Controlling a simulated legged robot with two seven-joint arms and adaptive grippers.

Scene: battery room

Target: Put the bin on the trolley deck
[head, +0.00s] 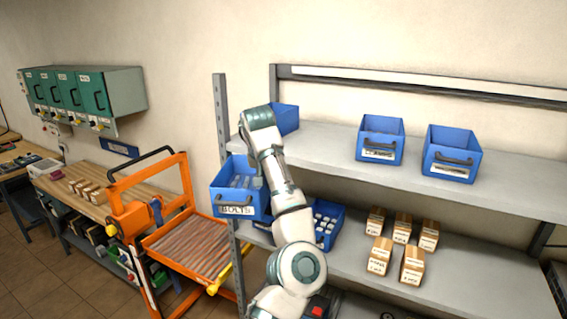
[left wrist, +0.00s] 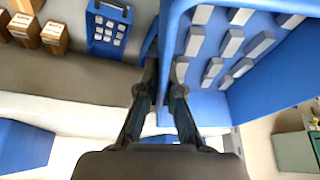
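The blue bin labelled BOLTS (head: 238,211) hangs in the air at the left end of the shelf, beside the upright and up and right of the trolley deck. Grey blocks lie in it, which also show in the left wrist view, where the bin (left wrist: 262,85) fills the upper right. The orange trolley (head: 127,221) has an empty ribbed deck (head: 192,247). My right gripper is not in view.
The grey shelf (head: 465,195) holds two blue bins and another behind my arm. The lower shelf holds a blue bin (head: 326,225) and several cartons (head: 412,265). The shelf upright (head: 222,120) stands close to the held bin. A workbench (head: 95,200) is left of the trolley.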

